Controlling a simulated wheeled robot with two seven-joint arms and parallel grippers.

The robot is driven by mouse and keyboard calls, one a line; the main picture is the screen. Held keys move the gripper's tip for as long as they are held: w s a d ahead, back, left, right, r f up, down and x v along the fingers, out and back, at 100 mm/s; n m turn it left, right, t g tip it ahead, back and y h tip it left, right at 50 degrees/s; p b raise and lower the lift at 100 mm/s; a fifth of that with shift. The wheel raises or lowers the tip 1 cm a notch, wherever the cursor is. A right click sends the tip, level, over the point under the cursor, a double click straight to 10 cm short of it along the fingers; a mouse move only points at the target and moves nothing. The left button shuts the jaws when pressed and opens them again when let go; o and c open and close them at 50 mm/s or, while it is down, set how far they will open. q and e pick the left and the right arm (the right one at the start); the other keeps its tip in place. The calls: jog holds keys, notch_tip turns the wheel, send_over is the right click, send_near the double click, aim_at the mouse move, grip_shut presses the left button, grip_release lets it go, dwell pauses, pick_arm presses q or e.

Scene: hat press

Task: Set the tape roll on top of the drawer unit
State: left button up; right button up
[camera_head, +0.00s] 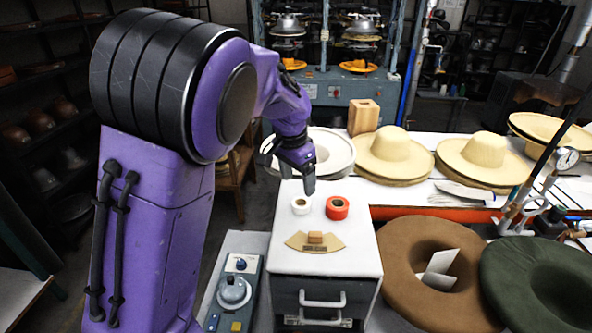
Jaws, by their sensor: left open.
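The unit's front has grey drawers with light handles. My left gripper (298,178) is open and empty, pointing down just behind and above the white roll, apart from it. I cannot tell the exact gap. My right gripper is out of view.
A tan curved piece with a small wooden block (315,238) lies in front of the rolls. A grey control box (234,285) stands left of the unit. Brown (405,275) and green (520,300) hats are to its right. Straw hats (395,150) lie on the table behind.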

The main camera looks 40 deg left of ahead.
pick_arm(q)
jog(key=r, duration=0.5)
jog(key=shift+s, duration=0.4)
